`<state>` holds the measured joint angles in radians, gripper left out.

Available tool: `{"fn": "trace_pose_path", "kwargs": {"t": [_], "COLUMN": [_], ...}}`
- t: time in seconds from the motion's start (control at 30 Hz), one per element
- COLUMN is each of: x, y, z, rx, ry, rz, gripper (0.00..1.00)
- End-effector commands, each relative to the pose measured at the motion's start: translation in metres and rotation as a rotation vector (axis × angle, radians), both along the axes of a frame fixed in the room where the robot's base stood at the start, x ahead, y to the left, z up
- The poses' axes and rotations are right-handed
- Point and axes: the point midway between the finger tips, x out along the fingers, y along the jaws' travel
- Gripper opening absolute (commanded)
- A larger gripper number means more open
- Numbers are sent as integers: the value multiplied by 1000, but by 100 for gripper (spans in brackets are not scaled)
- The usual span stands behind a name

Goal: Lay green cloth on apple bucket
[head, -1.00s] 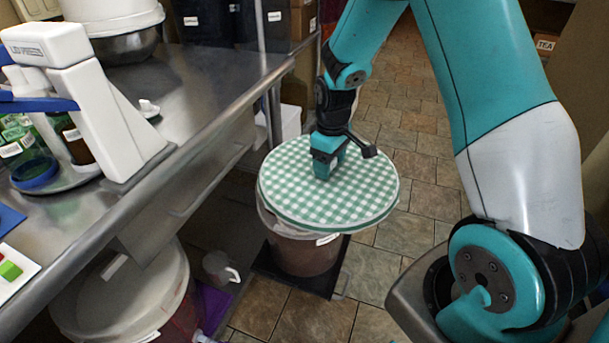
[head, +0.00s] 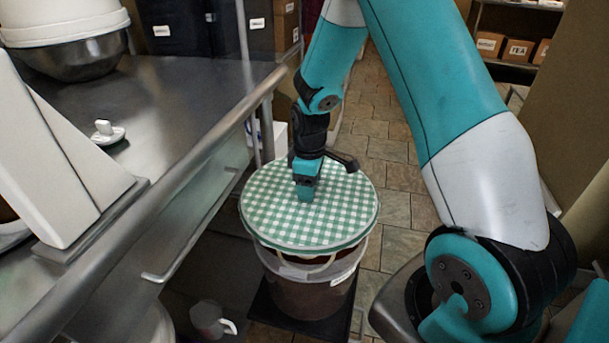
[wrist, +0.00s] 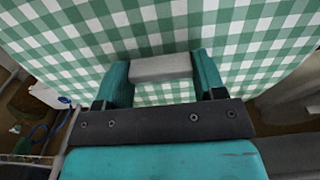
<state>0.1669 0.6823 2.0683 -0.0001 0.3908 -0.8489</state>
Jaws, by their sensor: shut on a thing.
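The green-and-white checked cloth (head: 335,222) is a flat, round, stiff-looking disc. My gripper (head: 305,196) points down at its middle. In the wrist view, the teal fingers of my gripper (wrist: 160,70) close on a pale grey block on top of the cloth (wrist: 60,50). A clear bucket with brown contents (head: 300,297) stands below. The cloth covers the back of its mouth, while the front rim and a curved handle show below the cloth's near edge. The cloth looks raised above the rim there; contact at the back is hidden.
The bucket stands on a black base (head: 262,312) on the tiled floor. A steel counter (head: 165,85) with a front rail runs along the left, close to the cloth. A jug (head: 208,318) is at the lower left. Open floor (head: 393,165) lies to the right.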

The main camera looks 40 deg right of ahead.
Motion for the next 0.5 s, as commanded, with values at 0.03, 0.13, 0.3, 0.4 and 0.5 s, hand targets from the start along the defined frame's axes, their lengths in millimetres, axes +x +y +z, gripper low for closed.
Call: {"fn": "trace_pose_path", "kwargs": {"t": [0.03,0.13,0.3,0.4,0.5], "x": [-1,-2,-4,-4,-4], "y": [-2,-7,-13,-14,-14], "z": [-2,-7,-21,-30,-40], "rx": [0,0,0,0,1], "ry": [0,0,0,0,-1], "rz": [-3,-11,-22,-23,-23], "gripper": [38,38,38,38,38]}}
